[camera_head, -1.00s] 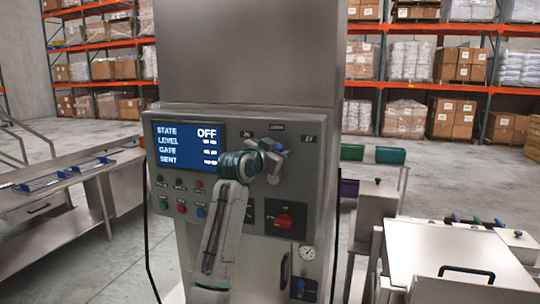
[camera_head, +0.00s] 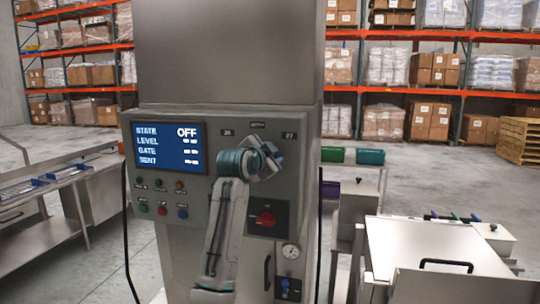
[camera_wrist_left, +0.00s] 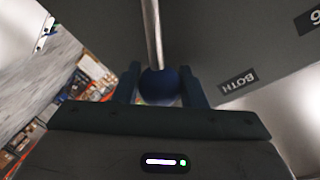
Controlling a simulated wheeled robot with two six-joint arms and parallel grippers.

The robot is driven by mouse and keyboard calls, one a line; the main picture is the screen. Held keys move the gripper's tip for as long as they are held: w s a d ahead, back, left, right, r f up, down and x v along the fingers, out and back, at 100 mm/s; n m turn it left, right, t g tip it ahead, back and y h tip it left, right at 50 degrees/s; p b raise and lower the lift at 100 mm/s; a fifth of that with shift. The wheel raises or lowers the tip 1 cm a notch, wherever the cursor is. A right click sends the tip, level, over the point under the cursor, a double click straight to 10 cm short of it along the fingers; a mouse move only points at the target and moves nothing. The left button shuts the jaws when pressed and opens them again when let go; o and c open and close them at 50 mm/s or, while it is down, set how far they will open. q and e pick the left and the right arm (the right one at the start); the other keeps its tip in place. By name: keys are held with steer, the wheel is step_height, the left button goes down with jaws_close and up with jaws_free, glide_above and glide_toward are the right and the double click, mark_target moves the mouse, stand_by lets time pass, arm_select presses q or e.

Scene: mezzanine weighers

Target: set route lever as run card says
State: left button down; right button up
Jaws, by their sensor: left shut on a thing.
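The route lever shows in the left wrist view as a metal rod (camera_wrist_left: 152,35) ending in a dark blue ball knob (camera_wrist_left: 158,86). My left gripper (camera_wrist_left: 157,90) has its fingers on both sides of the knob and is shut on it. In the head view my left gripper (camera_head: 274,158) is at the grey control panel (camera_head: 215,135), below the labels 26, BOTH and 27, and hides most of the lever. The BOTH label (camera_wrist_left: 238,83) also shows in the left wrist view. I cannot make out a run card. My right gripper is not in view.
The panel screen (camera_head: 170,148) reads STATE OFF. Several small buttons sit below it, and a red rotary switch (camera_head: 266,218) is below my gripper. A steel table (camera_head: 50,190) stands at left, a lidded steel unit (camera_head: 430,250) at right. Racks of boxes stand behind.

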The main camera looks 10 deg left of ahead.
arm_select(q)
steer(key=shift+f, duration=0.1)
steer(key=c, duration=1.1)
jaws_free()
steer(key=shift+o, duration=0.9)
steer(key=shift+d, duration=0.1)
steer(key=shift+s+b, duration=0.3)
steer(key=b+v, duration=0.5)
steer(key=v, duration=0.5)
